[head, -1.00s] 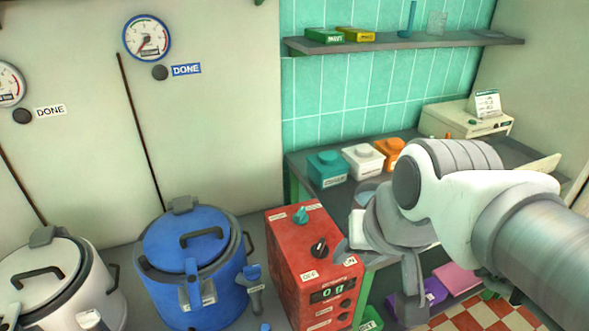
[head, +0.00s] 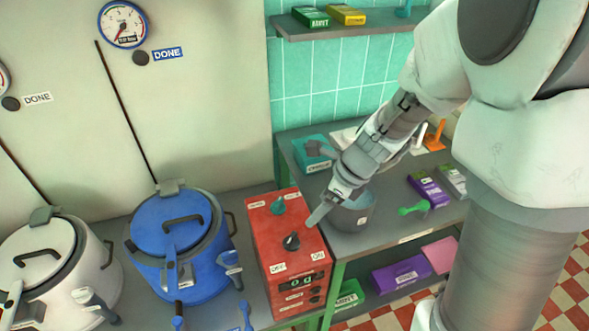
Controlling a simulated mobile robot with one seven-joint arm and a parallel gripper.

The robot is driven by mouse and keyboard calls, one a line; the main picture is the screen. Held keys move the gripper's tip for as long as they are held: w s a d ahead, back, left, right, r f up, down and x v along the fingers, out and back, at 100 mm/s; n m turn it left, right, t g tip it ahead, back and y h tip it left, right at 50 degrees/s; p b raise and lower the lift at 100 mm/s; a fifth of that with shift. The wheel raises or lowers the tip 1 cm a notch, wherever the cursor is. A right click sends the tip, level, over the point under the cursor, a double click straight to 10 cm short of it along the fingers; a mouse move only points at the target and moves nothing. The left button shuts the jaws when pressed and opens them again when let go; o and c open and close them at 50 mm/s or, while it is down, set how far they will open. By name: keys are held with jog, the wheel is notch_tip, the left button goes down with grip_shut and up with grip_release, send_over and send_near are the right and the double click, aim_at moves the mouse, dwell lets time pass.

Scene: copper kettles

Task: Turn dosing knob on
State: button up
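The red dosing box (head: 288,222) stands on the counter right of the blue kettle. Its top has a black knob (head: 291,241), with an OFF label (head: 278,268) to its lower left and an ON label (head: 318,255) to its lower right. A teal knob (head: 278,206) sits further back. The front display (head: 302,281) seems to read 0 g. My gripper (head: 321,212) is above the box's right edge, to the upper right of the black knob and apart from it. One grey finger shows clearly; I cannot tell the gap between the fingers.
A grey pot (head: 354,218) stands right of the box, partly behind my gripper. The blue kettle (head: 207,272) and white kettle (head: 55,285) are to the left. A teal container (head: 307,158) and green scoop (head: 414,208) are on the table. A shelf (head: 345,30) runs above.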

aim_at(292, 238)
jog(key=b+x, duration=0.5)
jog(key=x, duration=1.2)
jog(key=shift+f, duration=0.25)
jog(key=shift+c, duration=0.3)
jog(key=c, duration=1.3)
